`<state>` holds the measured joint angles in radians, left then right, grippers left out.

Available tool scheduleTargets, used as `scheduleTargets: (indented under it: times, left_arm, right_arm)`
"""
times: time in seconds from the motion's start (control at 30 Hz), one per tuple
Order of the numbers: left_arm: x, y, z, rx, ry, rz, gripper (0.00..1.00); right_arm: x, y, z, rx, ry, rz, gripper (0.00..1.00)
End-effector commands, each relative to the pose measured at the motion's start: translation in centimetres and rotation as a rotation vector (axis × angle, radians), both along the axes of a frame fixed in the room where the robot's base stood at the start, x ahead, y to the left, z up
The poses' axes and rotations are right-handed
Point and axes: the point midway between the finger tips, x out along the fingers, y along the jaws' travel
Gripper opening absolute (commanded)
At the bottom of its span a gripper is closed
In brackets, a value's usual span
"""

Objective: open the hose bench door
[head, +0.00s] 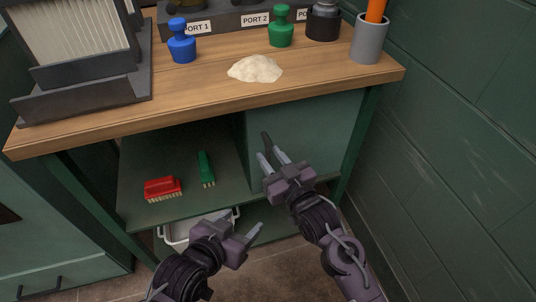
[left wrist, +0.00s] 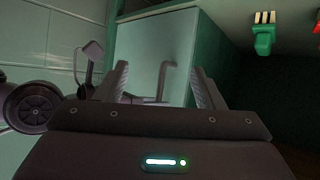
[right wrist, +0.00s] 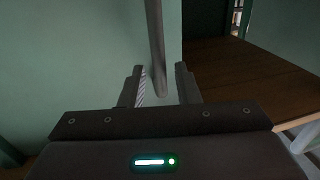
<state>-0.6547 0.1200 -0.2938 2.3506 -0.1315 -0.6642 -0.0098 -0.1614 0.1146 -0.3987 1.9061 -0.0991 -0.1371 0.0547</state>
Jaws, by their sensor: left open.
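The hose bench door (head: 310,128) is a flat grey-green panel on the right of the bench's lower part, and it looks closed. Its dark bar handle (head: 266,142) stands upright near the door's left edge. My right gripper (head: 271,155) is at the handle, fingers apart. In the right wrist view the handle (right wrist: 157,45) reaches down between the open fingers (right wrist: 160,70), with clear gaps visible. My left gripper (head: 240,229) is open and empty, lower and left, in front of the bottom shelf. The left wrist view shows the door (left wrist: 146,55) and handle (left wrist: 168,75) beyond its fingers.
A red brush (head: 162,188) and a green brush (head: 206,168) lie on the open shelf left of the door. A white bin (head: 180,232) is below. The wooden top (head: 200,95) overhangs, carrying a powder pile (head: 256,69). A green wall (head: 455,130) stands right.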

Motion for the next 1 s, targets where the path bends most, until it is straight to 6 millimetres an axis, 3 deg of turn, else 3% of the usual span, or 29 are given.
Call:
scheduleTargets:
  times: [0.2,0.57,0.8,1.0]
  left_arm:
    - [1.3,-0.3,2.1,-0.042,-0.102,0.008,0.62]
    - [1.6,-0.3,2.6,-0.051,-0.125,0.010,0.62]
    - [1.5,-0.3,2.6,-0.051,-0.124,0.010,0.62]
    - [1.5,-0.3,2.6,-0.051,-0.124,0.010,0.62]
  right_arm:
    - [1.3,0.7,0.0,0.000,-0.001,0.000,0.29]
    - [1.5,0.9,0.0,0.000,0.001,0.000,0.29]
    - [1.5,0.9,0.0,0.000,0.000,0.000,0.00]
    - [1.5,0.9,0.0,0.000,0.000,0.000,0.00]
